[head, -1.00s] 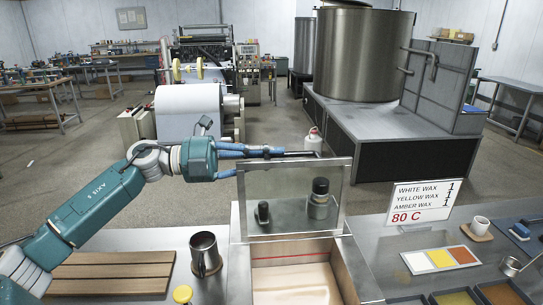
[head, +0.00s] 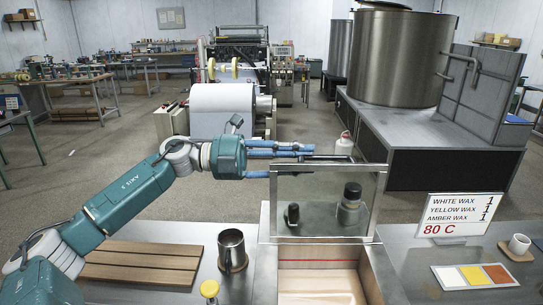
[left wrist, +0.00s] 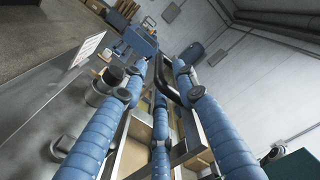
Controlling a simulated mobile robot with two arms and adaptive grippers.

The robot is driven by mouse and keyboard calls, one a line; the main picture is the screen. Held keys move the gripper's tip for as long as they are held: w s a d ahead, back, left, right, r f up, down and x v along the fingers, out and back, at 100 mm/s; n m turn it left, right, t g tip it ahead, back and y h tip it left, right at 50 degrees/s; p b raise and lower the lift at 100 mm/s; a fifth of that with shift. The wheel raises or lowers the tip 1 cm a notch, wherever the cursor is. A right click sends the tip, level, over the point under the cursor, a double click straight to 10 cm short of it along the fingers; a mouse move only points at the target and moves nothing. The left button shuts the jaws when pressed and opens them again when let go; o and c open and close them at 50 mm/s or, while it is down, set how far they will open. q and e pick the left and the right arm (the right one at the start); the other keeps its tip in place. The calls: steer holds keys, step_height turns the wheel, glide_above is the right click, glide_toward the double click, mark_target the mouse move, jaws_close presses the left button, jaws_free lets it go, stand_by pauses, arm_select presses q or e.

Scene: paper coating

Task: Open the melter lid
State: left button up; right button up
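The melter lid (head: 331,198), a clear pane in a metal frame, stands raised at the back of the melter (head: 272,280). The pale interior below it is uncovered. A dark handle bar (head: 328,158) runs along the lid's top edge and also shows in the left wrist view (left wrist: 172,86). My left gripper (head: 307,150) is at the top edge, its blue fingers straight and pointing right along the handle. In the left wrist view the fingers (left wrist: 163,75) are spread, with the bar near their tips; contact is unclear. My right gripper is not in view.
A metal cup (head: 232,251) and a yellow-capped bottle (head: 210,291) stand left of the melter, near a slatted wooden board (head: 140,265). A wax sign (head: 463,215), colour card (head: 477,276) and white cup (head: 519,243) are at right. Bare counter shows between them.

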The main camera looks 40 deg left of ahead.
arm_select(q)
steer(key=v, duration=1.1)
steer(key=shift+s, duration=0.1)
